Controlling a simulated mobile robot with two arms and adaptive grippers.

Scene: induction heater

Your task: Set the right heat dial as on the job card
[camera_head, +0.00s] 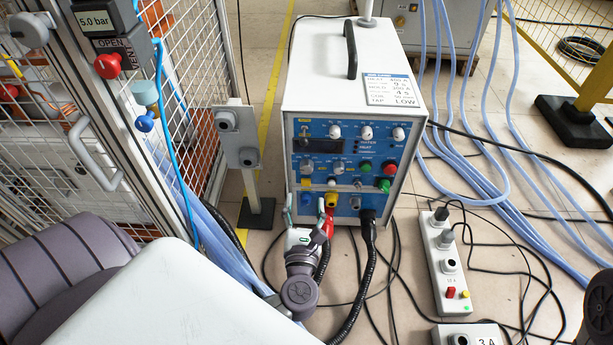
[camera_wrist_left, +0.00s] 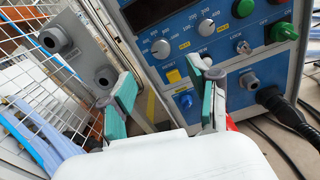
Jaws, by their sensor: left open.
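The heater (camera_head: 300,105) is a white box with a blue control panel (camera_head: 317,131) bearing rows of knobs. White dials sit in an upper row, including the rightmost dial (camera_head: 398,134), and in a lower row, including a dial (camera_head: 338,167) that shows in the left wrist view (camera_wrist_left: 206,27). I cannot read which is the right heat dial. The job card (camera_head: 391,89) lies on the heater's top; it lists heat and hold values and TAP LOW. My left gripper (camera_head: 307,216) is open and empty, low before the panel; its fingers (camera_wrist_left: 165,98) stand below the dials. My right gripper is not in view.
Green knobs (camera_head: 365,167) and a red one (camera_head: 390,168) sit at the panel's right. A black plug (camera_head: 368,215) and cable leave its lower edge. A grey post with sockets (camera_head: 236,135) stands left of the heater. A power strip (camera_head: 445,260) and loose cables lie right.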

